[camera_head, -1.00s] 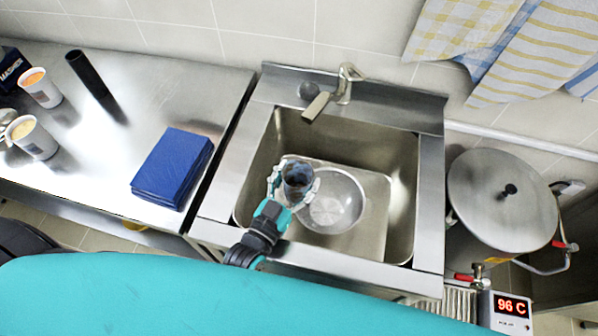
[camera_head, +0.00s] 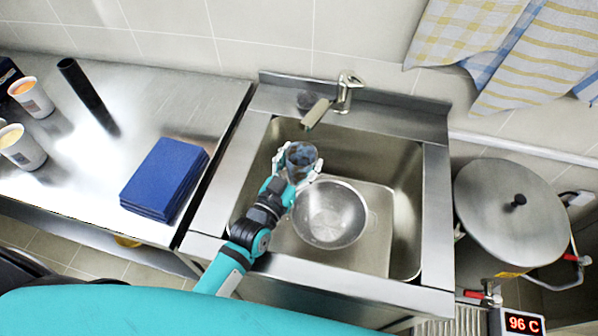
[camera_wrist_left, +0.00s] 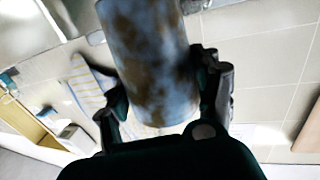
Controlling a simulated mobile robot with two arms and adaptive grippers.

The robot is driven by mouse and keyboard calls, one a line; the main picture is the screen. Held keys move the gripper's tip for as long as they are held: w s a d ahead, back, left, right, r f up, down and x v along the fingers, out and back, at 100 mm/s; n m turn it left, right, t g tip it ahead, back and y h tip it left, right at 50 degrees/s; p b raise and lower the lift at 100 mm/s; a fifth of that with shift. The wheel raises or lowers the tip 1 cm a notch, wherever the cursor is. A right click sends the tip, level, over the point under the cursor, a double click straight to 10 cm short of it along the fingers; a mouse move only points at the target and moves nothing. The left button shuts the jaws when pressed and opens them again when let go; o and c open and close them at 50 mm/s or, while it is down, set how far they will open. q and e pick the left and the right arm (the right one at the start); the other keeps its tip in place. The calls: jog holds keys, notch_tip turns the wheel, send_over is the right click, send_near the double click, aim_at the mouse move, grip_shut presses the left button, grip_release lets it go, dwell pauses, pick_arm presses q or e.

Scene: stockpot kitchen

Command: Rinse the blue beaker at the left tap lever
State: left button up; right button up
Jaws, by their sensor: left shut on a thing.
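My left gripper (camera_head: 290,177) is shut on the blue beaker (camera_head: 301,160), which has dark stains on its side. It holds the beaker over the sink (camera_head: 232,205), above and to the left of a metal bowl. In the left wrist view the beaker (camera_wrist_left: 150,55) sits between the two fingers, with brown blotches on its blue-grey surface. The tap (camera_head: 345,95) stands at the sink's back edge, and its spout end (camera_head: 315,114) is just beyond the beaker, apart from it in the picture. No water stream shows. My right gripper is not in view.
A round metal bowl (camera_head: 330,215) rests in the sink. A lidded stockpot (camera_head: 510,205) stands to the right, beside a display (camera_head: 522,323) reading 96 C. On the left counter are blue folded cloths (camera_head: 165,178), a black cylinder (camera_head: 88,95) and two cups (camera_head: 31,97).

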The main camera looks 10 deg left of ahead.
aim_at(304, 153)
pick_arm(q)
jog(key=shift+w+f, duration=0.2)
jog(key=shift+w, duration=0.35)
jog(key=shift+w+a+f+b, duration=0.1)
jog(key=shift+w+b, duration=0.15)
jog(key=shift+w, duration=0.4)
jog(key=shift+w+a+f+b, duration=0.1)
jog(key=shift+w+a+b, duration=0.1)
jog(key=shift+w, duration=0.45)
jog(key=shift+w+a+f+b, duration=0.1)
jog(key=shift+w+b, duration=0.15)
jog(key=shift+w, duration=0.4)
jog(key=shift+d, duration=0.3)
jog(key=shift+w+d, duration=0.1)
jog(key=shift+d, duration=0.3)
jog(key=shift+a, duration=0.15)
jog(key=shift+a+p, duration=0.35)
jog(key=shift+a, duration=0.15)
jog(key=shift+d, duration=0.15)
jog(key=shift+d, duration=0.5)
